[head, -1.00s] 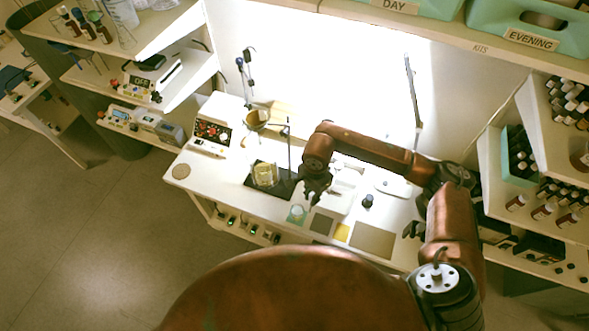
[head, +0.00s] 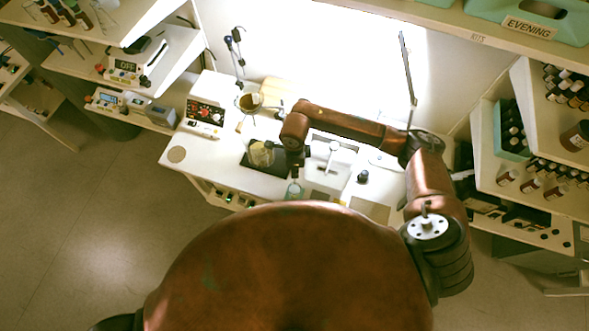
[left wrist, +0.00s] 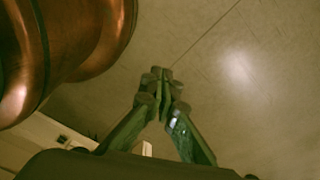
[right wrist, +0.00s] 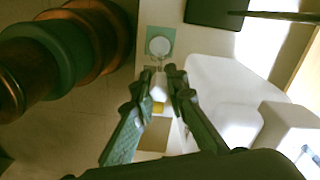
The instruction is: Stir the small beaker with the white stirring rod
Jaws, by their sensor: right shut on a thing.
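The small beaker (head: 294,191) stands near the front edge of the table. In the right wrist view the small beaker (right wrist: 159,46) is seen from above, on a green square. My right gripper (head: 296,170) is just above and behind it in the head view. In the right wrist view my right gripper (right wrist: 159,82) is shut on the white stirring rod (right wrist: 158,90). The rod points toward the beaker; whether its tip is inside I cannot tell. My left gripper (left wrist: 164,76) has its fingertips together, with nothing visible between them, over the floor.
A larger beaker (head: 261,153) with yellowish contents stands on a dark mat left of my right gripper. A white tray (head: 330,152) and a dark-capped bottle (head: 363,177) are to the right. A control box (head: 205,114) and a stand are at the back left.

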